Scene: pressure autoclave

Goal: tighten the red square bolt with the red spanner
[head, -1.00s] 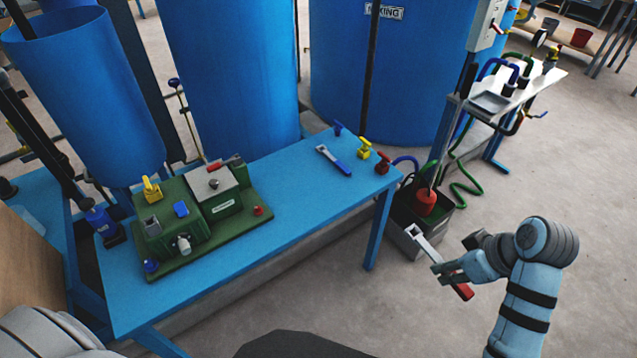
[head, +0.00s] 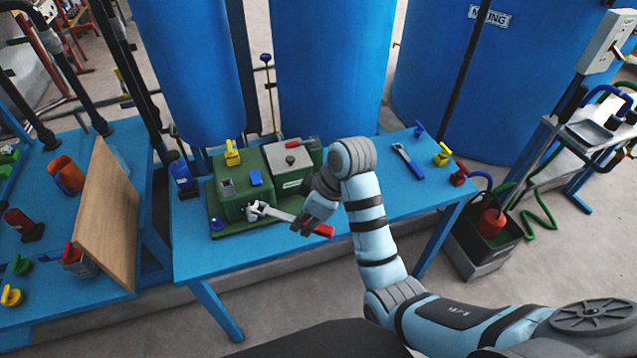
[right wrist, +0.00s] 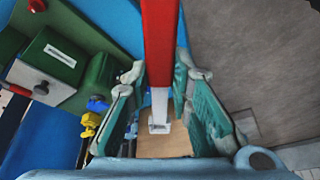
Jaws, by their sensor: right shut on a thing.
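The red spanner has a red handle and a grey open head. My right gripper (head: 308,218) is shut on the red spanner (head: 281,215) near its handle. The spanner lies sideways in front of the green machine (head: 235,197), its head pointing left and overlapping the machine's front fitting in the head view. I cannot tell whether they touch. In the right wrist view the red handle (right wrist: 161,40) runs between the fingers. The red square bolt is hidden behind my right arm in the head view. A small red part (right wrist: 38,4) at the wrist view's top edge may be it.
A blue-handled spanner (head: 408,160) lies on the blue table (head: 330,262), with blue, yellow and red valve pieces near its right end. A wooden board (head: 108,215) stands left of the table. A dark bin (head: 480,245) is on the floor at right.

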